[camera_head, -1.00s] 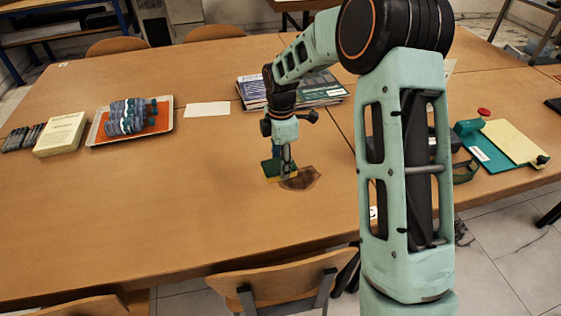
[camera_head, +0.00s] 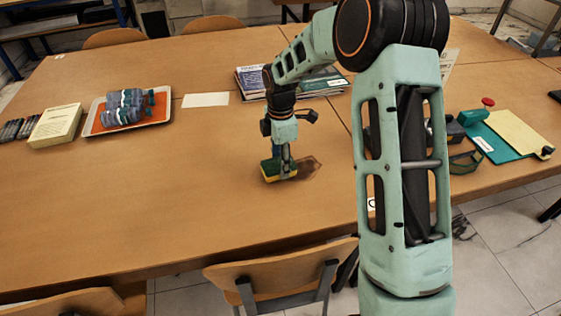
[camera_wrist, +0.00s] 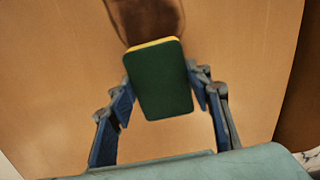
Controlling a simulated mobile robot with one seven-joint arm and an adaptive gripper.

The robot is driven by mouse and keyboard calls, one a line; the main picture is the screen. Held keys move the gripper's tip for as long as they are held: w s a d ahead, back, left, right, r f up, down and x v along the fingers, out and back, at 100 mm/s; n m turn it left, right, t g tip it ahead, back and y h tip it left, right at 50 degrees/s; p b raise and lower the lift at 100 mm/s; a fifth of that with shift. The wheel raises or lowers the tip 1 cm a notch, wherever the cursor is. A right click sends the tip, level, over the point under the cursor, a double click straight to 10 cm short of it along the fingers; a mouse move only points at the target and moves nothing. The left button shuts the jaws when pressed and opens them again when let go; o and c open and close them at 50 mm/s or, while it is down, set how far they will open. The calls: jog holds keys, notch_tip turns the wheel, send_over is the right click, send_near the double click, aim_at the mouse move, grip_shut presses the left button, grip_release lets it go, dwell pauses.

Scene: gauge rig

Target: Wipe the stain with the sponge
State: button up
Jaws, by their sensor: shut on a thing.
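The sponge (camera_head: 270,172), yellow with a dark green side, is at the table's middle, held in my gripper (camera_head: 282,168). In the wrist view its dark green face (camera_wrist: 160,80) sits between the two fingers of my gripper (camera_wrist: 162,88), with a yellow edge at its far side. The brown stain (camera_head: 309,167) lies on the wooden table just right of the sponge. In the wrist view the stain (camera_wrist: 148,18) runs from the sponge's yellow edge out of the picture top. The sponge hides part of it. I cannot tell whether the sponge touches the table.
Magazines (camera_head: 320,84) lie behind my gripper, with a white card (camera_head: 206,99) to their left. A tray (camera_head: 92,128) with a striped cloth and a cream box (camera_head: 57,126) stand at the left. A teal clipboard (camera_head: 490,140) lies at the right. The table's front left is clear.

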aim_at(302, 171)
jog(key=shift+f+b, duration=0.6)
jog(key=shift+f, duration=0.45)
jog(key=shift+d+r, duration=0.1)
jog(key=shift+d, duration=0.05)
